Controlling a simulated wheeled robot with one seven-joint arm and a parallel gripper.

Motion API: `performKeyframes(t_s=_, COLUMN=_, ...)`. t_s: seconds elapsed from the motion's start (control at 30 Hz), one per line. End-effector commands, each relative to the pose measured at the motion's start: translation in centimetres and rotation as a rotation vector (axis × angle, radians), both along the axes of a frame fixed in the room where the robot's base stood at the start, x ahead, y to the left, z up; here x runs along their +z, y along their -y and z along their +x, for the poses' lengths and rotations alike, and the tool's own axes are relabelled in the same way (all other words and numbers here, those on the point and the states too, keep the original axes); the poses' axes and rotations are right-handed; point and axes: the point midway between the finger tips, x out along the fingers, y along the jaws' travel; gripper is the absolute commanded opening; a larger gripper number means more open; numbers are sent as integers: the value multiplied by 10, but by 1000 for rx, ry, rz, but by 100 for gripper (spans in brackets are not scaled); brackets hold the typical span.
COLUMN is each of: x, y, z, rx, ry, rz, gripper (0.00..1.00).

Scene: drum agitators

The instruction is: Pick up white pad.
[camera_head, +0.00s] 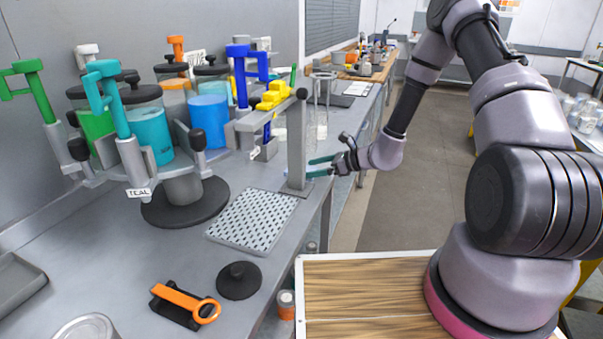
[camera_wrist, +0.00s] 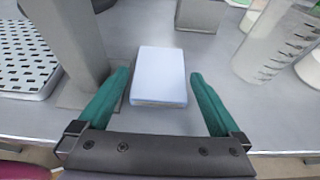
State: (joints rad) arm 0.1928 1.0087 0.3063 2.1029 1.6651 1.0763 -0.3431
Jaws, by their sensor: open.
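The white pad (camera_wrist: 159,76) is a small pale block lying flat on the grey bench in the wrist view. My gripper (camera_wrist: 160,80) is open, with its teal fingers apart. In the wrist view one finger shows on each side of the pad, with gaps between. I cannot tell how high the fingers are above the bench. In the head view my gripper (camera_head: 318,167) reaches in from the right at the bench edge, near a grey upright post. I cannot make out the pad in the head view; the post may hide it.
The grey post (camera_head: 297,145) stands close to my left finger, and its base shows in the wrist view (camera_wrist: 85,92). A perforated tray (camera_head: 252,219) lies beside it. A clear graduated cylinder (camera_wrist: 278,42) stands at the right. A carousel of coloured drums (camera_head: 150,130) stands left.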

Motion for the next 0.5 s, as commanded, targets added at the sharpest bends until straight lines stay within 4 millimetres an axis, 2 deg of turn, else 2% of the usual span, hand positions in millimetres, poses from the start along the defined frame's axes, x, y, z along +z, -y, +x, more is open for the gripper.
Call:
performKeyframes(t_s=0.13, x=-8, y=-19, z=7, rx=2, ry=-1, rz=0, gripper=100)
performKeyframes(t_s=0.37, x=-9, y=-21, z=9, rx=0, ry=0, rz=0, gripper=100)
performKeyframes(t_s=0.4, x=-9, y=-21, z=9, rx=0, ry=0, rz=0, gripper=92)
performKeyframes(t_s=0.47, x=-9, y=-21, z=9, rx=0, ry=0, rz=0, gripper=69)
performKeyframes(t_s=0.5, x=-9, y=-21, z=9, rx=0, ry=0, rz=0, gripper=54)
